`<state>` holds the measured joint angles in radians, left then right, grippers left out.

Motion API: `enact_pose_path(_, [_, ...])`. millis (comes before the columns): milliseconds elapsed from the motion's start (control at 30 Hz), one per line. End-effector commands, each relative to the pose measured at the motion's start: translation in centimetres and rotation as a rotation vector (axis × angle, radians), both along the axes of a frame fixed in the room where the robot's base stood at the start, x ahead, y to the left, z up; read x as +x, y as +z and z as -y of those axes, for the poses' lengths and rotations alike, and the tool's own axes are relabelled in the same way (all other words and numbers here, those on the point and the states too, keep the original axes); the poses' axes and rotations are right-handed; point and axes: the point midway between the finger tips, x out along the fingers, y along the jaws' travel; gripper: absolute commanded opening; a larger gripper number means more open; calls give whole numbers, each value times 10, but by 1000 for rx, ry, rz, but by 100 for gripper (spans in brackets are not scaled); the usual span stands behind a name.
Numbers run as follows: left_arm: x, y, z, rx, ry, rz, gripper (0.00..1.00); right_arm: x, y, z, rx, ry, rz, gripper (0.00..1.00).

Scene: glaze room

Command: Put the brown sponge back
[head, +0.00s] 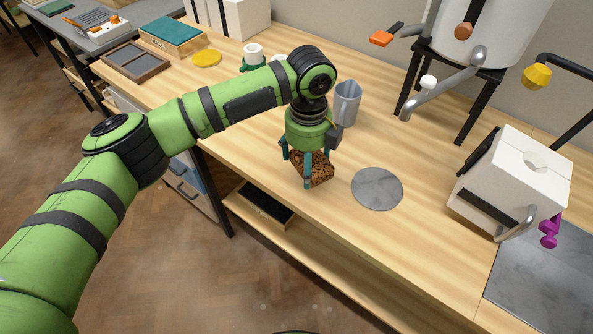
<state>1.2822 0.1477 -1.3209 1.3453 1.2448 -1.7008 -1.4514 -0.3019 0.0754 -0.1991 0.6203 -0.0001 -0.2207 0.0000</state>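The brown sponge (322,174), dark and speckled, is on or just above the wooden counter near its front edge, left of the grey round disc. My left gripper (306,174) points down right over it, with teal fingers around the sponge. The fingers and palm hide part of the sponge. Whether the fingers press on it, and whether it touches the counter, I cannot tell. My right gripper is not in view.
A grey round disc (377,189) lies flat on the counter (385,255). A grey cup (346,104) stands close behind my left gripper. A white box-shaped device (520,180) is at right, and a white tank (490,30) on a black stand is behind. The counter front is clear.

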Motion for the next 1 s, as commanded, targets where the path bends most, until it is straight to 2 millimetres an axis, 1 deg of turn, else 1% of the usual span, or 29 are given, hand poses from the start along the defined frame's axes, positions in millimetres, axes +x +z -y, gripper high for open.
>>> enact_pose_path(33, [2, -4, -9, 1, 2, -2, 57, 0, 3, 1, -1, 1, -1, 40])
enact_pose_path(167, [4, -12, -19, 0, 0, 0, 57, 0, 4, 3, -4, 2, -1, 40])
enact_pose_path(267, [5, -18, -21, -1, -1, -1, 57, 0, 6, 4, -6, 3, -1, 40])
enact_pose_path(400, [4, -39, -22, 1, 0, -2, 57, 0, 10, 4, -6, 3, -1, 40])
enact_pose_path(500, [4, -50, -21, 0, -1, -1, 57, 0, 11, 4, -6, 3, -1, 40])
enact_pose_path(933, [5, -58, -21, 1, -1, 1, 57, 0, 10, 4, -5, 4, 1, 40])
enact_pose_path(967, [5, -57, -21, 0, -1, 1, 95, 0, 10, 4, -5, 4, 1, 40])
enact_pose_path(1000, [5, -57, -21, 0, -1, 1, 100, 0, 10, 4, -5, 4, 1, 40])
